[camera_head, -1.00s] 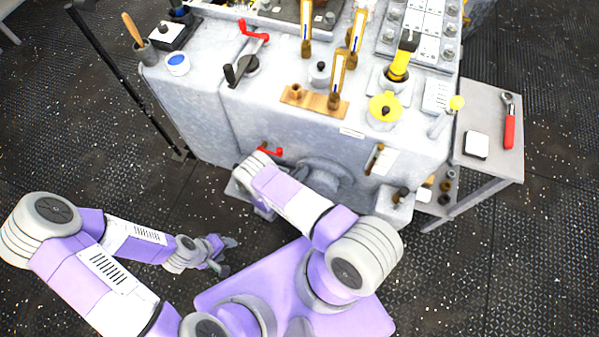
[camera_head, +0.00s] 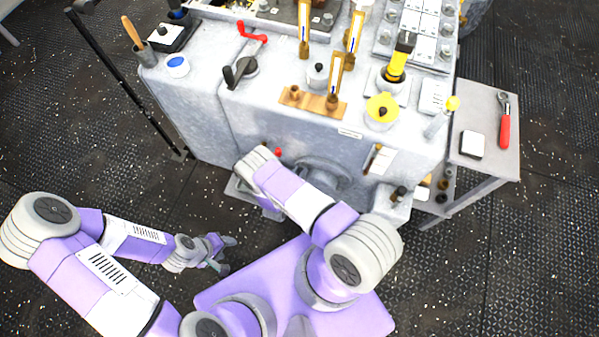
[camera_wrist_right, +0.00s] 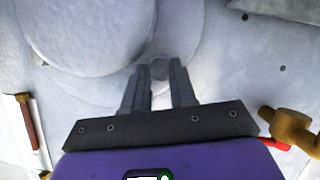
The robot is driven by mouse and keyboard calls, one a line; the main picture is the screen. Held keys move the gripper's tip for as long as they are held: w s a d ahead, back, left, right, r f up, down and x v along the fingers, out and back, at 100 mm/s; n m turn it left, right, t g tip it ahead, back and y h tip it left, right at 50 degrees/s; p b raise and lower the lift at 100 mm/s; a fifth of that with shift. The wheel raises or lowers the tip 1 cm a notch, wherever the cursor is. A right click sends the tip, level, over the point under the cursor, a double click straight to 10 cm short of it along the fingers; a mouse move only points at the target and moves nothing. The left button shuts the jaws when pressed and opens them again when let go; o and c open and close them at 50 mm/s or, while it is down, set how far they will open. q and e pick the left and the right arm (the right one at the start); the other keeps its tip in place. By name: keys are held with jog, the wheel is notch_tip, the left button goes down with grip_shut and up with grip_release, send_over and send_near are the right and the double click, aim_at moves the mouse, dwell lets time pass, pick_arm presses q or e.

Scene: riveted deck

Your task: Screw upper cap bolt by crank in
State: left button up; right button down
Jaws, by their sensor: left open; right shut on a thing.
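In the right wrist view a small rounded bolt head (camera_wrist_right: 158,69) sits between the two fingertips of my right gripper (camera_wrist_right: 160,76), which is shut on it. A large round grey cap (camera_wrist_right: 95,35) lies beside it. In the head view my right forearm hides that gripper and the bolt. A red crank shows as a red knob (camera_head: 278,152) on the machine's front, just past my right wrist. Some red (camera_wrist_right: 278,144) also shows at the right of the wrist view. My left gripper (camera_head: 226,254) is open and empty, low above the floor.
The grey machine block (camera_head: 300,125) fills the top middle, with levers, a yellow valve and another red crank (camera_head: 252,36) on its top. A brass fitting (camera_wrist_right: 292,128) stands close to my right gripper. A side table (camera_head: 490,160) holds a red-handled wrench (camera_head: 505,125).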

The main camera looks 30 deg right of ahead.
jog(key=shift+s+a+f, duration=0.1)
jog(key=c, duration=0.9)
grip_release()
